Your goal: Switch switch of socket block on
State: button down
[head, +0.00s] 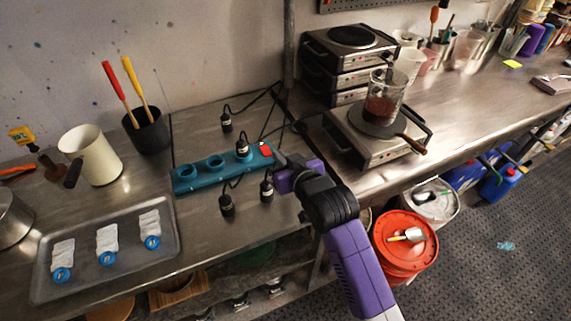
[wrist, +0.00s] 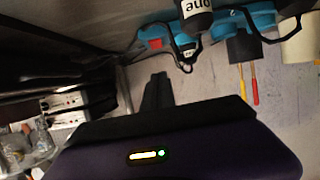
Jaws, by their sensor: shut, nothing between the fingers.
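The teal socket block (head: 215,170) lies on the metal counter, with round sockets in a row. Its red switch (head: 266,149) is at the right end; it also shows in the wrist view (wrist: 155,43). I cannot tell which way the switch is set. A black plug (head: 242,149) stands in the socket nearest the switch. My gripper (head: 279,160) is shut and empty, just right of and in front of the switch. In the wrist view the dark shut fingers (wrist: 157,88) point toward the block, with a visible gap to the switch.
Loose black plugs lie in front of the block (head: 227,205) (head: 267,190) and behind it (head: 226,122). A hot plate (head: 375,145) with a beaker (head: 384,95) stands at right. A tray (head: 75,225) with bundles is at left. Cords run near my gripper.

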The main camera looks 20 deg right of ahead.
jog(key=shift+f+v, duration=0.15)
jog(key=shift+v, duration=0.5)
jog(key=shift+f+v, duration=0.15)
jog(key=shift+v, duration=0.55)
jog(key=s+r+t, duration=0.3)
jog(key=s+r, duration=0.1)
jog(key=r, duration=0.2)
jog(key=s+f+g, duration=0.1)
jog(key=s+f, duration=0.1)
jog(key=s, duration=1.7)
jog(key=s+f+g, duration=0.1)
jog(key=s+f, duration=0.1)
jog(key=s, duration=1.8)
jog(key=shift+d, duration=0.25)
jog(key=shift+d, duration=0.1)
